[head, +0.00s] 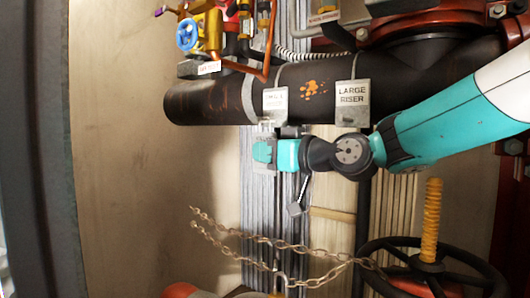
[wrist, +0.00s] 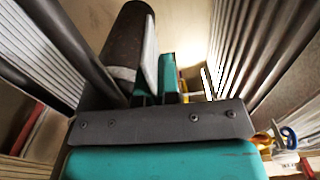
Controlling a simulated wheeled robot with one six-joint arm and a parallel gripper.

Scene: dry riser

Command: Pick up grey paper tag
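A grey tag (head: 275,105) with faint lettering hangs from a band on the dark pipe in the head view, and I take it for the grey paper tag. My gripper (head: 263,152) is just below it, pointing left. In the wrist view a pale grey sheet (wrist: 150,62), probably this tag seen edge-on, stands by the teal fingers of my gripper (wrist: 158,85). The fingers look close together. Whether the sheet is between them or beside them, and whether they touch it, I cannot tell.
The dark pipe (head: 205,101) runs across above my gripper. A "LARGE RISER" plate (head: 352,93) hangs to the right. A blue valve wheel (head: 187,34) is at upper left. A chain (head: 235,237) and a black handwheel (head: 475,262) lie below. The left wall is bare.

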